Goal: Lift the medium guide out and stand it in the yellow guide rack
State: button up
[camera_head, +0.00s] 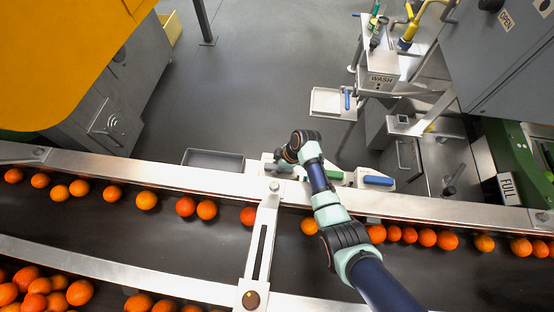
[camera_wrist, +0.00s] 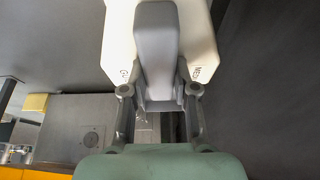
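In the wrist view a white guide (camera_wrist: 120,45) with a grey handle (camera_wrist: 157,45) fills the top middle. Small dark lettering on its right side looks like "MED", but is hard to read. My gripper (camera_wrist: 161,100) has its fingers on both sides of the handle, with the pads appearing to press on it. In the head view my gripper (camera_head: 284,160) is at the metal rail, mostly hidden by my wrist, and the held guide is not clear. A yellow box-like thing (camera_head: 171,29) stands on the floor at upper left; I cannot tell whether it is the guide rack.
A white guide with a blue handle (camera_head: 378,181) sits right of my wrist. A grey tray (camera_head: 212,160) lies to the left. The rail (camera_head: 165,175) borders a dark conveyor with several oranges. A wash station (camera_head: 382,80) and a small white tray (camera_head: 326,102) stand beyond.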

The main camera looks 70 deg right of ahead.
jog(key=o, duration=0.5)
jog(key=shift+o, duration=0.2)
jog(key=v, duration=1.2)
